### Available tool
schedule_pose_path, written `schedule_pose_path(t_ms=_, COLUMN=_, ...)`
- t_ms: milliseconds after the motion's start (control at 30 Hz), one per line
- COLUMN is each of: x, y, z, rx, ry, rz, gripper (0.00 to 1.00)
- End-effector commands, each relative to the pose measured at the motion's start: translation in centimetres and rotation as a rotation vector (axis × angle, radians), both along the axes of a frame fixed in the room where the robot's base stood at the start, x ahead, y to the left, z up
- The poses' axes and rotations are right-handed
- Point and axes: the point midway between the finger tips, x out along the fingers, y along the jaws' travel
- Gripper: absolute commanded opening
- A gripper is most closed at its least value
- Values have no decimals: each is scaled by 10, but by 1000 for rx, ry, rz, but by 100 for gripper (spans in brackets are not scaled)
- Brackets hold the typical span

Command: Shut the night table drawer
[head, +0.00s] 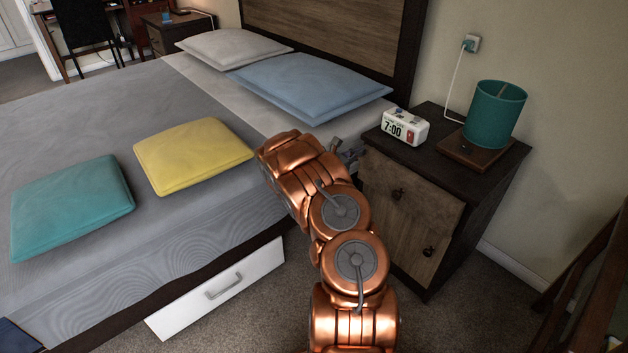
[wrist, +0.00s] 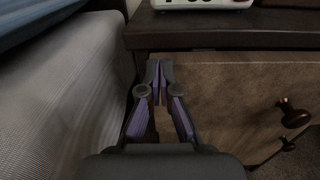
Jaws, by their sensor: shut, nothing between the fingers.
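The night table (head: 440,150) stands right of the bed, with a dark top and a brown wooden front. Its upper drawer front (head: 425,190) has a dark round knob (head: 397,194); a lower knob (head: 429,251) sits below. The drawer front also fills the right of the wrist view (wrist: 230,95), just under the tabletop edge. How far the drawer stands out is hard to tell. My gripper (wrist: 160,82) is shut and empty, with its tips at the left end of the drawer front. Whether they touch it is unclear. In the head view my arm partly hides the gripper (head: 350,155).
A white alarm clock (head: 405,127) and a teal lamp (head: 495,115) stand on the night table. The bed (head: 90,130) with pillows lies close on the left; its mattress side (wrist: 70,100) is beside my gripper. A white under-bed drawer (head: 215,295) stands out low.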

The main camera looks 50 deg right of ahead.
Motion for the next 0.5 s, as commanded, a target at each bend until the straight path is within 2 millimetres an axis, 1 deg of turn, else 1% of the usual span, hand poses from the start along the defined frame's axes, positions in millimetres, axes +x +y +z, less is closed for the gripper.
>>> schedule_pose_path(t_ms=367, x=-1, y=0, z=0, rx=0, ry=0, rz=-1, gripper=0)
schedule_pose_path(t_ms=500, x=1, y=9, z=0, rx=0, ry=1, rz=1, gripper=0)
